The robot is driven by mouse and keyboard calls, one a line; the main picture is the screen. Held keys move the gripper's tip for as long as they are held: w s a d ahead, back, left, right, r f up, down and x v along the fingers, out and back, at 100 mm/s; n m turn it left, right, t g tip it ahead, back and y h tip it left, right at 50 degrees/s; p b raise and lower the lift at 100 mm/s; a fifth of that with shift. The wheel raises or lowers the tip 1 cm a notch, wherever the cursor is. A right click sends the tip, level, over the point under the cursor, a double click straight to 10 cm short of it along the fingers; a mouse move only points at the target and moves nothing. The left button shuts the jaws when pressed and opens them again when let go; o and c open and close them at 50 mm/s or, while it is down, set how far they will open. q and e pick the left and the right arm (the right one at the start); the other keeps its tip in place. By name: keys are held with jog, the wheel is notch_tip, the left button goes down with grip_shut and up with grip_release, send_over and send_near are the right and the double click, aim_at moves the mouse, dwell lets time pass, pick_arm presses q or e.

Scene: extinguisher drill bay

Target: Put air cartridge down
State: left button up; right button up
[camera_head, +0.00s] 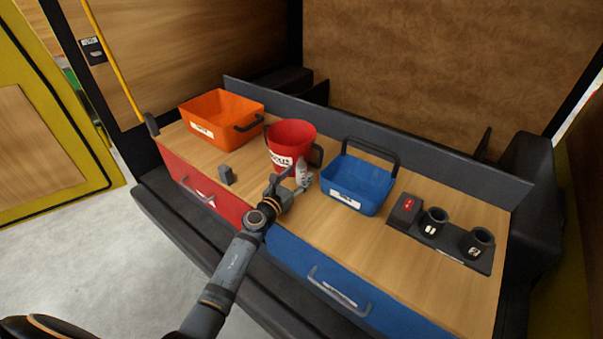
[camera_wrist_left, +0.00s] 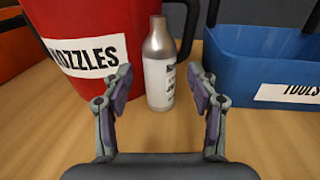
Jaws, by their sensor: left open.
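The air cartridge (camera_wrist_left: 159,80) is a small silver bottle with a white label. It stands upright on the wooden worktop, close in front of the red nozzles bucket (camera_wrist_left: 85,25). In the head view the cartridge (camera_head: 301,172) shows beside the bucket (camera_head: 291,137). My left gripper (camera_wrist_left: 160,85) is open, with one finger on each side of the cartridge and gaps visible to both. In the head view my left gripper (camera_head: 293,186) is at the worktop's front part. My right gripper is not in view.
A blue tools bin (camera_head: 357,183) stands right of the cartridge. A dark holder with two cups (camera_head: 452,236) is at the right. The front middle-right worktop is clear.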

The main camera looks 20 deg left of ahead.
pick_arm(q)
jog(key=shift+s+r, duration=0.1)
jog(key=shift+s, duration=0.05)
jog(key=shift+c, duration=0.9)
grip_shut()
jog(key=shift+a, duration=0.1)
